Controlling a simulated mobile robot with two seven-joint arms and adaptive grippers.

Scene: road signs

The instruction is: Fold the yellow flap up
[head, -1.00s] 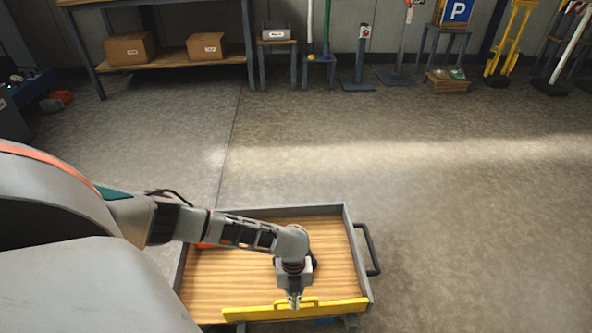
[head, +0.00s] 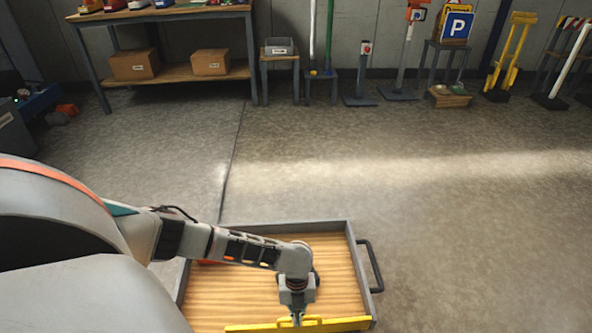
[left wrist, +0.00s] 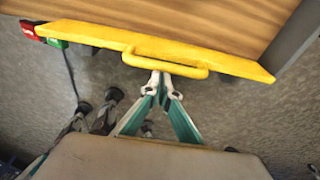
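The yellow flap (head: 345,324) runs along the near edge of the wooden tray and is cut off by the bottom of the head view. In the left wrist view the flap (left wrist: 90,35) is a long yellow strip with a raised bar handle (left wrist: 190,70). My left gripper (head: 297,319) points down at the middle of the flap. In the left wrist view its fingers (left wrist: 162,82) come close together at the handle and look shut on it; the very tips are partly hidden by the bar. My right gripper is in neither view.
A red and a green block (left wrist: 45,35) show by the flap's left end. Open floor lies beyond; a shelf with boxes (head: 134,64) and signs stand along the wall.

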